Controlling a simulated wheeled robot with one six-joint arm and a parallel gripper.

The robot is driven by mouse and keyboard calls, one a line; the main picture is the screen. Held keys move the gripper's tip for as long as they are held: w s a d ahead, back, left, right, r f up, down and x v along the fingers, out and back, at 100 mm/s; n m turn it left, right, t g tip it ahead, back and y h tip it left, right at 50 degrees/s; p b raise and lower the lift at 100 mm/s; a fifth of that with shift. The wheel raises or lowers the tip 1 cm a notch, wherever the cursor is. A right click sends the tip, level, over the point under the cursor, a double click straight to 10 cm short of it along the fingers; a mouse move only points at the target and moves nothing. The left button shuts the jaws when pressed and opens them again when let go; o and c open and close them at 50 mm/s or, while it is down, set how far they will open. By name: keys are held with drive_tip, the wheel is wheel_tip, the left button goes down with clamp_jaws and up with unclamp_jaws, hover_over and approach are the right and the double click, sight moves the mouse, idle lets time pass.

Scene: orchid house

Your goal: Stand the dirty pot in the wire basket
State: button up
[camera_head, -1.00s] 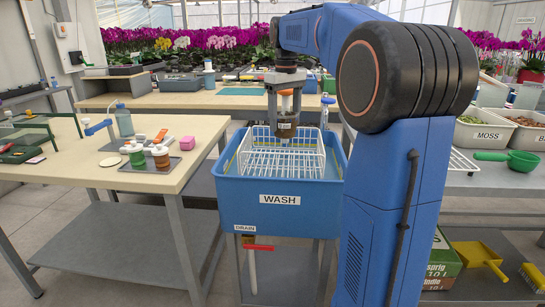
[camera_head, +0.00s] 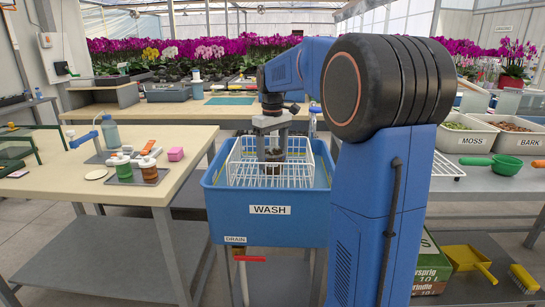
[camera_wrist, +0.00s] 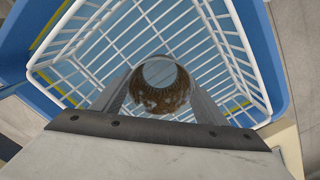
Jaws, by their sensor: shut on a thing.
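The dirty pot (camera_head: 271,155), small and brown-stained, is between the fingers of my gripper (camera_head: 271,150), which is shut on it. In the wrist view the pot (camera_wrist: 161,92) shows its round, see-through-looking middle and brown soiled wall. The white wire basket (camera_head: 240,184) sits in the blue wash tub (camera_head: 225,208). The pot is inside the basket's outline, upright and low down among its wires. In the wrist view the basket's rim (camera_wrist: 237,33) surrounds pot and fingers. I cannot tell whether the pot's base touches the basket floor.
The tub's walls rise around the basket. A tap (camera_head: 313,118) stands at its back right. On the left a bench (camera_head: 100,185) holds bottles, a pink block (camera_head: 175,154) and a tray. On the right are moss (camera_head: 458,135) and bark bins and a green scoop (camera_head: 507,164).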

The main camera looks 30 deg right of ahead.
drive_tip(key=o, duration=1.1)
drive_tip(key=shift+f, duration=0.1)
wheel_tip(320, 180, up, 12)
drive_tip(key=s+a+f+t, duration=0.1)
drive_tip(key=s+a+f, duration=0.1)
drive_tip(key=s+a, duration=0.5)
drive_tip(key=s+a+f+m+t, duration=0.1)
drive_tip(key=s+a+f, duration=0.3)
drive_tip(key=s+f, duration=0.6)
drive_tip(key=s+a+f+m+t, duration=0.1)
drive_tip(key=s+a+f, duration=0.3)
drive_tip(key=s+f, duration=0.6)
drive_tip(key=s+t, duration=0.1)
drive_tip(key=s, duration=0.4)
drive_tip(key=shift+a+f+t, duration=0.25)
drive_tip(key=shift+a+t, duration=0.05)
drive_tip(key=shift+t, duration=0.1)
